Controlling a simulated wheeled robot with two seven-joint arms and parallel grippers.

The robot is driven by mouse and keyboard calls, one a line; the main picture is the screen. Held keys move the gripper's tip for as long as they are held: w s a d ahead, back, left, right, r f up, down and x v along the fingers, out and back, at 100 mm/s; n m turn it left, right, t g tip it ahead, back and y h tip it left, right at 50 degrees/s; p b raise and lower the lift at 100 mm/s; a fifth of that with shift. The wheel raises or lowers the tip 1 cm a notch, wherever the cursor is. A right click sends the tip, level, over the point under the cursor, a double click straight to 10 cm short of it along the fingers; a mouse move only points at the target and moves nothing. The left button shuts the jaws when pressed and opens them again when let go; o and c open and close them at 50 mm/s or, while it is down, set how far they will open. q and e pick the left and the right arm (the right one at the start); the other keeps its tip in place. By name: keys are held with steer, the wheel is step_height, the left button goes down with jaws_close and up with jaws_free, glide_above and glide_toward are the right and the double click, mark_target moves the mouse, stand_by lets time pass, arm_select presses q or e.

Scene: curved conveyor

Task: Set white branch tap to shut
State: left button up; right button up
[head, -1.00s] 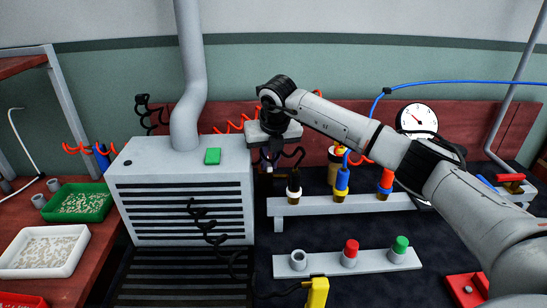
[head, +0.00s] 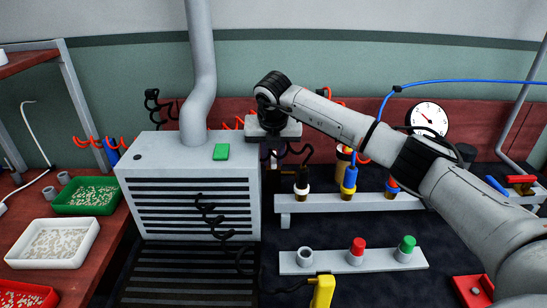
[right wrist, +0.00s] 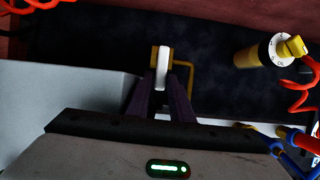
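The white tap handle (right wrist: 163,62) shows in the right wrist view on a brass body, with its long side pointing up and down the picture. My right gripper (right wrist: 162,90) has its two dark fingers on either side of the handle's near end. The fingers are parted. I cannot tell whether they press on the handle. In the head view my right gripper (head: 273,152) points down just right of the grey louvred box, and it mostly hides the tap. My left gripper is in no view.
A lower rail (head: 330,264) carries red and green caps. A gauge (head: 428,118) is at the back.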

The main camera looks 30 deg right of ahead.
steer(key=shift+o, duration=1.1)
steer(key=shift+a, duration=0.1)
steer(key=shift+f, duration=0.1)
